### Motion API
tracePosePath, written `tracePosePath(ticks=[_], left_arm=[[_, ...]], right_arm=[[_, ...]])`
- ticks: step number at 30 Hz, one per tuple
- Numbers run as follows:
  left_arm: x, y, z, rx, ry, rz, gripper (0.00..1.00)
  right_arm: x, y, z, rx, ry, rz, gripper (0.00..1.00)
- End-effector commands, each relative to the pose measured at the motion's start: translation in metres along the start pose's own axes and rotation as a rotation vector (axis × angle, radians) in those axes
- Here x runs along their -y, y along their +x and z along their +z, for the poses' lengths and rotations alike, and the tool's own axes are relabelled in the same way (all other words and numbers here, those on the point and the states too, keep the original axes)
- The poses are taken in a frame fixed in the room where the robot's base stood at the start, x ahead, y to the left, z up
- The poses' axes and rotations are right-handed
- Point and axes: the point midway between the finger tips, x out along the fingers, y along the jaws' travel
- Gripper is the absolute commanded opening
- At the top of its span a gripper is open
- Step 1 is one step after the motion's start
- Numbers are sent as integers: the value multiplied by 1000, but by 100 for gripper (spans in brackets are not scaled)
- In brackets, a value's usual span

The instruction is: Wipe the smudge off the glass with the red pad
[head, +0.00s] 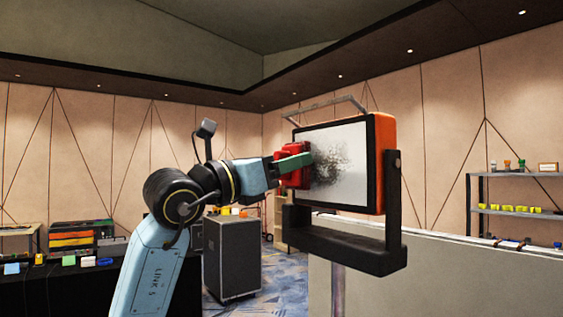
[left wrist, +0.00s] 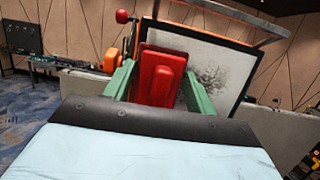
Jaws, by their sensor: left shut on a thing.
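The glass (head: 349,184) is a pale panel in an orange and black housing, held by a dark yoke bracket. A dark speckled smudge (head: 328,166) lies on its left-centre part; in the left wrist view the smudge (left wrist: 207,83) shows right of the pad. My left gripper (head: 296,163), with green fingers, is shut on the red pad (head: 289,172). The pad (left wrist: 158,82) is between the two fingers in the left wrist view. It is at the left edge of the glass; I cannot tell whether it touches. My right gripper is not in view.
A grey wall or counter (head: 430,270) stands below the bracket. A black case (head: 231,255) stands on the carpet behind my arm. A shelf (head: 515,210) with yellow items is at right, and a dark table (head: 70,285) with small items is at left.

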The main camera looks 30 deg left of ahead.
Motion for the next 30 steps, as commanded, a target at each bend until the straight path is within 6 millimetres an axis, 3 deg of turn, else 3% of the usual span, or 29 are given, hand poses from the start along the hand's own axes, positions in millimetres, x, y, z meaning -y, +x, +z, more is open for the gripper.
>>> tracePosePath(ticks=[13,24,30], left_arm=[[2,7,-2,0,0,-2,37],[32,5,-2,0,1,-3,37],[39,5,-1,1,0,-1,37]], right_arm=[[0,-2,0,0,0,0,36],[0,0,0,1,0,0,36],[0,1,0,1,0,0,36]])
